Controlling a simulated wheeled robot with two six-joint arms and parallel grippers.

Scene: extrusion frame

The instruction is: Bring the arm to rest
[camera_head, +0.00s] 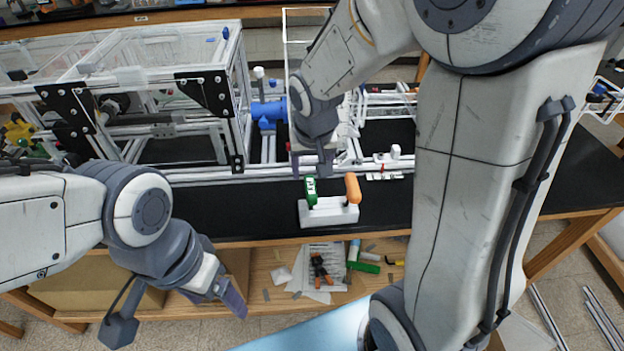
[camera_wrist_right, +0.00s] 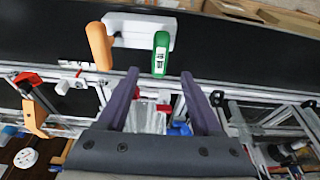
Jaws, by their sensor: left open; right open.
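My right gripper (camera_head: 312,168) hangs down over the back of the black table, just behind a white holder (camera_head: 328,213). It is open and empty; its two fingers (camera_wrist_right: 160,100) stand apart in the right wrist view. The holder carries a green-handled tool (camera_head: 311,190) and an orange-handled tool (camera_head: 352,188). In the right wrist view the green handle (camera_wrist_right: 160,54) lies just beyond the fingertips, apart from them. The orange handle (camera_wrist_right: 99,45) is to its left. My left gripper (camera_head: 232,298) is low at the left, in front of the table edge, with nothing seen in it.
An aluminium extrusion frame (camera_head: 205,177) with clear panels stands on the table behind, with a blue fitting (camera_head: 268,112) beside it. A lower wooden shelf (camera_head: 262,270) holds pliers (camera_head: 320,270) and papers. The black tabletop (camera_head: 240,210) left of the holder is clear.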

